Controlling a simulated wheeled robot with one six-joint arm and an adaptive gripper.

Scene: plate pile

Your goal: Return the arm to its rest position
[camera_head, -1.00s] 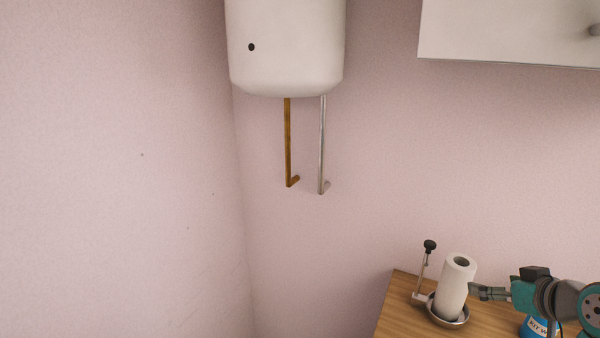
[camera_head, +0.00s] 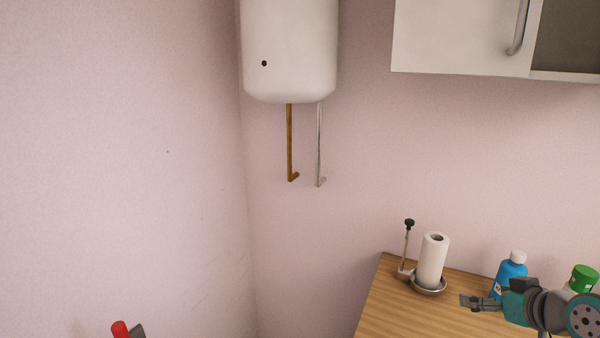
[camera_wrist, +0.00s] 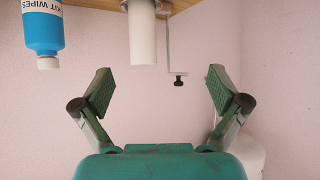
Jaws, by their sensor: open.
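My arm shows at the lower right of the head view, a teal and dark grey arm. My gripper (camera_head: 468,302) points left above the wooden counter, and its jaws look empty. In the wrist view, which appears upside down, my gripper (camera_wrist: 160,90) has its two green fingers spread wide with nothing between them. A white paper towel roll (camera_head: 432,262) stands upright on a metal holder beyond and left of the gripper. It also shows in the wrist view (camera_wrist: 142,35), apart from the fingers.
A blue bottle (camera_head: 510,278) and a green-lidded container (camera_head: 583,279) stand on the wooden counter (camera_head: 390,315) near my arm. A white wall cabinet (camera_head: 460,40) and a water heater (camera_head: 290,50) with pipes hang above. A red object (camera_head: 120,329) shows at the bottom left.

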